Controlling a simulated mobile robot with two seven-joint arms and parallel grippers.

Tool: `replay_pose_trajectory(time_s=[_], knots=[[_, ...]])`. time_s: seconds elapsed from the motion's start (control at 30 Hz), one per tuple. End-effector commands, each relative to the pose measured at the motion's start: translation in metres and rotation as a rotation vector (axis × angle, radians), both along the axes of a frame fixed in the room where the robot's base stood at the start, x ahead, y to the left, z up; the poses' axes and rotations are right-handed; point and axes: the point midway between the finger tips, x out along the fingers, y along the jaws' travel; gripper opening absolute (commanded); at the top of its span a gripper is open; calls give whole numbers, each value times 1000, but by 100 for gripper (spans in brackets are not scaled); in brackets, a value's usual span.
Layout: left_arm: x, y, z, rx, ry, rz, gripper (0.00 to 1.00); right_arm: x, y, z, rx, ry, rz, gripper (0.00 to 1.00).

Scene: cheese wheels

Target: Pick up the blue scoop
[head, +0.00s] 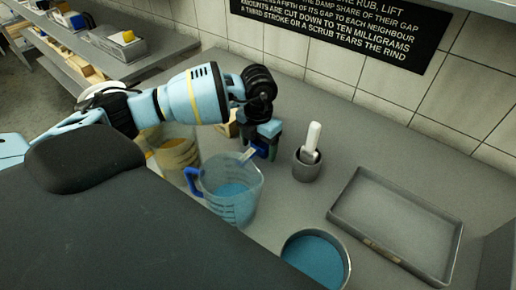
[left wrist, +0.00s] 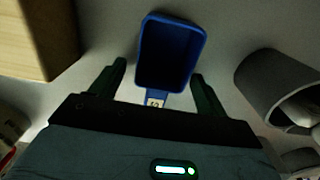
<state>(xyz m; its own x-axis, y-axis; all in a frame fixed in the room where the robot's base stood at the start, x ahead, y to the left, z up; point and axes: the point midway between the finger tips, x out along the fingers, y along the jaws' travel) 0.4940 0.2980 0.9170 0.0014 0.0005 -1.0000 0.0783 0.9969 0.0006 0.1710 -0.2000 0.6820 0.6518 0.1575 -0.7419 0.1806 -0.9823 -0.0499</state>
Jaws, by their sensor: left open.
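The blue scoop (left wrist: 171,52) shows in the left wrist view as an open, box-shaped cup with a short pale, marked handle (left wrist: 156,98) pointing toward my gripper. My left gripper (left wrist: 159,76) is open, with its fingers on either side of the handle end and the cup's near edge. I see gaps on both sides. In the head view my left gripper (head: 263,150) points down at the worktop behind the measuring jug. A bit of blue (head: 258,153) shows between its fingers; most of the scoop is hidden there. My right gripper is not in view.
A clear jug (head: 247,203) with blue contents stands close in front of my gripper. A jug with yellow contents (head: 176,153) stands left. A grey cup (head: 305,172) holding a white-handled tool stands right. A blue-filled bowl (head: 317,262) and an empty tray (head: 405,225) are further right.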

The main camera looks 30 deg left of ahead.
Motion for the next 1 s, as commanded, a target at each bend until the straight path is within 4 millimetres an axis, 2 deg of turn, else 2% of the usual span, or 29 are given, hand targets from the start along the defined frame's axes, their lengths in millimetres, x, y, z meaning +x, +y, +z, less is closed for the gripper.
replay_pose_trajectory(time_s=[0.13,0.5,0.77,0.87,1.0], knots=[[0,0,0,0,0,0,74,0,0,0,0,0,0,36],[0,0,0,0,0,0,27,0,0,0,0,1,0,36],[0,0,4,-1,-1,0,27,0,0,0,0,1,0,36],[0,0,13,-1,-1,0,27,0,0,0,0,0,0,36],[1,0,38,-1,-5,-1,27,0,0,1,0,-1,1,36]])
